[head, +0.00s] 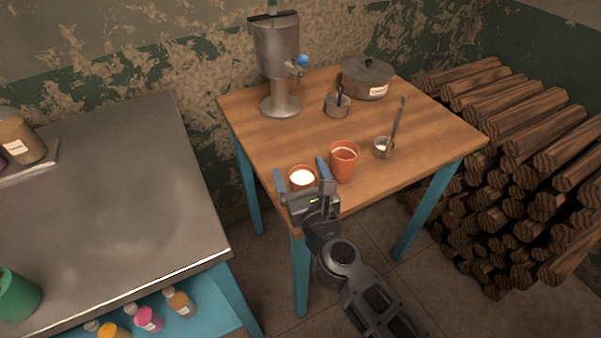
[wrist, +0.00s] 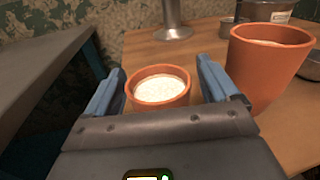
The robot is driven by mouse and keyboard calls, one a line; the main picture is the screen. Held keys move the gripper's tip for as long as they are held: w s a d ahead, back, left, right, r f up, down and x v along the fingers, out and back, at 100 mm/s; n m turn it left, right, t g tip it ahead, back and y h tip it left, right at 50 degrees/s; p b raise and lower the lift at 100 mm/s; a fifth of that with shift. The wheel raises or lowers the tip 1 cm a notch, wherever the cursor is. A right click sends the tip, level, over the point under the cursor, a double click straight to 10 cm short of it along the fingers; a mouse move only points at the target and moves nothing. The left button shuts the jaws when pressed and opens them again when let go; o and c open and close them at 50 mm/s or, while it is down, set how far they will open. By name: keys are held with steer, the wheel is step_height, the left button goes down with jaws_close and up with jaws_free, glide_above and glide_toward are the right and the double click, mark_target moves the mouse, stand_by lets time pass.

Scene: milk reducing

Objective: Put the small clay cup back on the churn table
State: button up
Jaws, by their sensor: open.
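The small clay cup (head: 302,175), filled with something white, is at the front left of the wooden churn table (head: 300,130). It also shows in the wrist view (wrist: 159,88), between the two blue fingers of my gripper (wrist: 158,92). My gripper (head: 301,177) is open around the cup, with a gap visible on each side. The lower part of the cup is hidden behind the gripper body, so I cannot tell whether it rests on the table. A taller clay cup (head: 344,162) stands just to the right, close to the right finger.
A metal churn (head: 277,65) with a blue knob, a lidded pot (head: 367,78), a small metal cup (head: 338,105) and a ladle (head: 385,147) stand on the table. A metal counter (head: 110,190) is at left, stacked logs (head: 520,150) at right. The table's middle is clear.

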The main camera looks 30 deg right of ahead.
steer(key=shift+s+a, duration=0.1)
steer(key=shift+s, duration=0.25)
steer(key=s+a+b, duration=0.2)
steer(key=s, duration=0.9)
steer(key=shift+r, duration=0.15)
steer(key=shift+s+a, duration=0.1)
steer(key=s+d+r+m+g+y, duration=0.1)
steer(key=s+r+m, duration=0.2)
steer(key=s+m, duration=1.1)
steer(key=s+d+r+m+g+y, duration=0.1)
steer(key=s+r+m+y, duration=0.1)
steer(key=s+m, duration=1.2)
steer(key=shift+s+r+m+g, duration=0.4)
steer(key=shift+r+m, duration=0.15)
steer(key=shift+m, duration=2.65)
